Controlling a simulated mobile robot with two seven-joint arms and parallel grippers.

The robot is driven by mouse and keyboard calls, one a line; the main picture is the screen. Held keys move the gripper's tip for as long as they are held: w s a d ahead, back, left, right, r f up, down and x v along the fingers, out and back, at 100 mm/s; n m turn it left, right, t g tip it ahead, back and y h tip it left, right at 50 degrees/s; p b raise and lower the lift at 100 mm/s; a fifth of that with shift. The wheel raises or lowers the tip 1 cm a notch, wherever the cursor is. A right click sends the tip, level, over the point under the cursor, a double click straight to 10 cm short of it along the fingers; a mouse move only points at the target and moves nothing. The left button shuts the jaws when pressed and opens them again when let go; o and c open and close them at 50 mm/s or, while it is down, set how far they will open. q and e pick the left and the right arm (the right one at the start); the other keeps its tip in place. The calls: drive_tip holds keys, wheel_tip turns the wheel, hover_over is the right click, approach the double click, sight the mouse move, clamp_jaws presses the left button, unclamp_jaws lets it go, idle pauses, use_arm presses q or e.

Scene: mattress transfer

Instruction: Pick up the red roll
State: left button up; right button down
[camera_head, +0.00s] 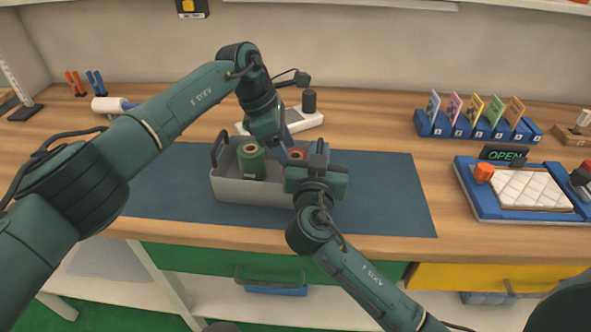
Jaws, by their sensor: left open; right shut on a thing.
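A grey bin (262,192) with dark upright handles sits on the blue mat. A green roll (251,163) stands upright inside its left part. The red roll (297,154) is in the bin's right part; only its top shows, the rest hidden by the bin and my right gripper. My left gripper (283,153) is open and points down just left of the red roll; I cannot tell whether it touches it. My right gripper (316,168) is shut at the bin's right end, seemingly on the bin's handle, which it mostly covers.
The blue mat (385,190) is clear right of the bin. A pale device (300,118) stands behind the bin. A card rack (475,128) and a blue tray with a quilted white pad (520,188) are at the right.

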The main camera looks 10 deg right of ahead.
use_arm(q)
drive_tip(key=shift+d+x, duration=0.15)
drive_tip(key=shift+x, duration=1.35)
drive_tip(key=shift+d+x, duration=0.1)
drive_tip(key=shift+x, duration=1.4)
drive_tip(key=shift+r, duration=0.1)
drive_tip(key=shift+c, duration=0.3)
drive_tip(key=c, duration=0.9)
drive_tip(key=shift+o, duration=0.2)
drive_tip(key=shift+r, duration=0.15)
